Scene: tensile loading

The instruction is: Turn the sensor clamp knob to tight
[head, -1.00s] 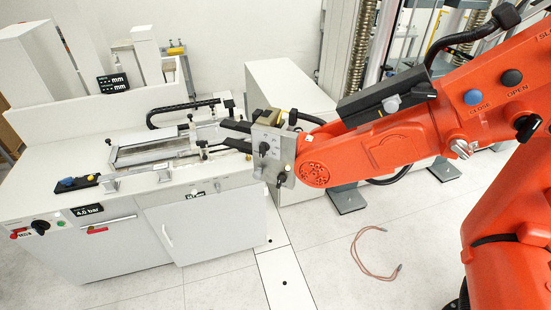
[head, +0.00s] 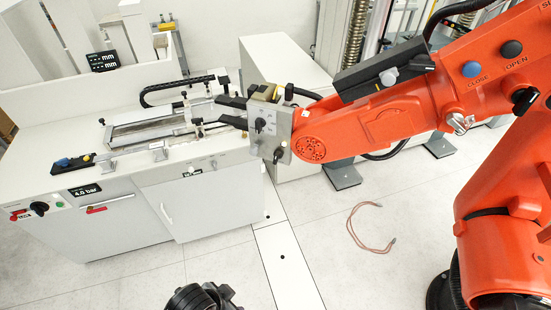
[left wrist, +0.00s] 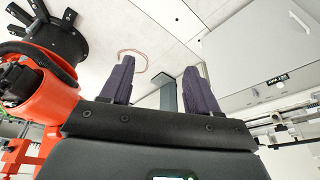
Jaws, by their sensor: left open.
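Several black knobs show in the head view; I cannot tell which is the sensor clamp knob. Two knobs (head: 260,125) are on the grey plate (head: 282,140) at the orange arm's end. Another black knob (head: 39,208) is on the white cabinet's front, and one (head: 525,98) is on the orange arm near its OPEN label. In the left wrist view my left gripper (left wrist: 158,75) has its two dark fingers wide apart, with nothing between them. A black part (head: 200,298) at the head view's bottom edge is cut off; I cannot tell what it is. My right gripper is not seen.
The orange arm (head: 370,130) reaches from the right to the bench top. The white cabinet bench (head: 110,225) carries a rail fixture (head: 150,130) and a 4.0 bar display (head: 84,190). A reddish cable (head: 352,235) lies on the otherwise mostly open floor.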

